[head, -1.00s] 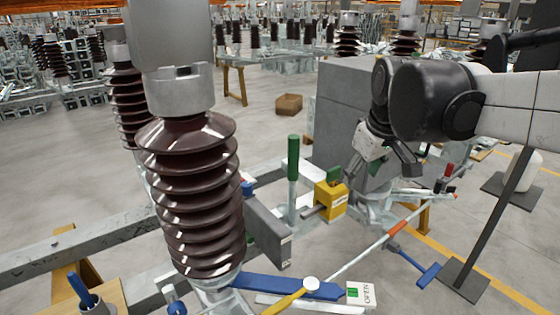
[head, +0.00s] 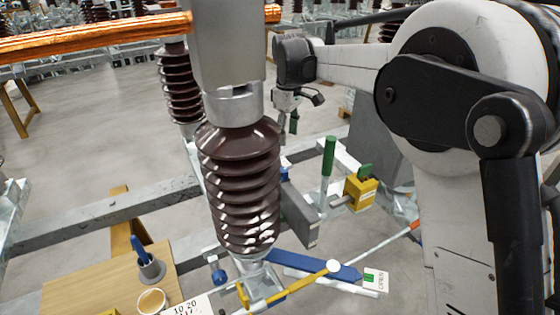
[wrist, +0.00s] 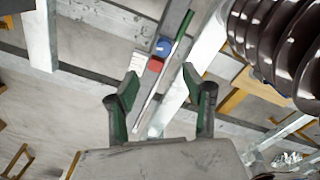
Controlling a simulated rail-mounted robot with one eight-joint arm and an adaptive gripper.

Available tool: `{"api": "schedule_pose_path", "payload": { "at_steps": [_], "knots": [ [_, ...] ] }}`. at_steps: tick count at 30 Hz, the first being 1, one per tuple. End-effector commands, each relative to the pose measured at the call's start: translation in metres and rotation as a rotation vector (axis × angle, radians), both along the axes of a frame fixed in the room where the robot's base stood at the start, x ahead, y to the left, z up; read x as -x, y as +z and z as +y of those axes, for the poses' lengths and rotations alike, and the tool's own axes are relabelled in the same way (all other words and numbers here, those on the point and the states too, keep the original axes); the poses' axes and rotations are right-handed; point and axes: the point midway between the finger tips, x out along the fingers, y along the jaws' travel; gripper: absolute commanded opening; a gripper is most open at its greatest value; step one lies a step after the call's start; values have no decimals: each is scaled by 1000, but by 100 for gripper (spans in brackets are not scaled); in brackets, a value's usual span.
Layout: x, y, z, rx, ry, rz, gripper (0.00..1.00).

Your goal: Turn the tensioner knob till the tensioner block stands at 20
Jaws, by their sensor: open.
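A white plate marked 10 and 20 (head: 187,306) is cut off by the bottom edge of the head view. A small blue knob (head: 217,273) stands above it, left of the insulator's foot; I cannot tell whether it is the tensioner knob. I cannot make out the tensioner block or its reading. My gripper (head: 298,103) is open and empty, in the air behind and right of the brown insulator. In the wrist view its green-padded fingers (wrist: 160,92) stand apart, with a blue cap (wrist: 163,47) and a red cap (wrist: 155,65) on the frame beyond them.
The brown ribbed insulator (head: 238,185) stands between the plate and my gripper. A green upright handle (head: 328,156) and a yellow block (head: 360,193) are at the right. A wooden table (head: 95,280) holds a grey pot (head: 150,270) and a cup (head: 151,302).

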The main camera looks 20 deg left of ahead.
Motion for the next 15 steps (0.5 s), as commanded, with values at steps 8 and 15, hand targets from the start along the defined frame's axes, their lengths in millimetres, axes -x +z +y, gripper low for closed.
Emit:
{"api": "schedule_pose_path", "payload": {
  "at_steps": [8, 15],
  "knots": [
    [1, -13, 10, 11, 18, 17, 45],
    [1, -51, 10, 11, 17, 16, 45]
  ]
}}
